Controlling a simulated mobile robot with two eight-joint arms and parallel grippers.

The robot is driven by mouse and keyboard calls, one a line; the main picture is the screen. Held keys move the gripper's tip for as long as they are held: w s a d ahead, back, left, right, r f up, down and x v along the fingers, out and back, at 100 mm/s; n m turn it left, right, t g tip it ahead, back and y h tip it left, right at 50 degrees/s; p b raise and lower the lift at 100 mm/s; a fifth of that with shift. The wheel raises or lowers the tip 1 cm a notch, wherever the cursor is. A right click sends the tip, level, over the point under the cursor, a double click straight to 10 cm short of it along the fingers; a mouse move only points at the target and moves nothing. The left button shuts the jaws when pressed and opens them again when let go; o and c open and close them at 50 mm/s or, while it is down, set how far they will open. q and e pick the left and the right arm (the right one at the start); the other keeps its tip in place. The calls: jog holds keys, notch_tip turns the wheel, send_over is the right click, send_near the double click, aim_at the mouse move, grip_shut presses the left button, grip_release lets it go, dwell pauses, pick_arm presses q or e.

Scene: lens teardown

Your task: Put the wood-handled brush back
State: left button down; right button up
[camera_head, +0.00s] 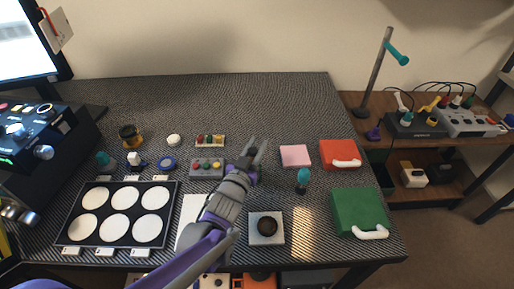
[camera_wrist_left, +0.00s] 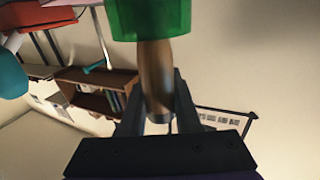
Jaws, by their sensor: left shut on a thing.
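A green piece (camera_wrist_left: 150,18) is at the far end of this handle, cut off by the frame's top. I cannot tell the brush's bristles. In the head view the held brush is too small to make out. My right gripper is not in view.
A pink pad (camera_head: 295,156), a red case (camera_head: 340,150), a teal-topped tool (camera_head: 303,177) and a green case (camera_head: 357,208) are on the right. A black tray (camera_head: 76,240) with white discs is on the left. A white square plate (camera_head: 254,238) bears a dark round part. The table's back is clear.

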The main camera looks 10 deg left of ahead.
pick_arm(q)
jog(key=shift+f, duration=0.15)
jog(key=c, duration=0.6)
grip_release()
jog(key=s, duration=0.4)
jog(key=s+a+p, duration=0.1)
jog(key=s, duration=0.7)
jog(key=shift+a+r+p, duration=0.2)
jog(key=shift+p, duration=0.1)
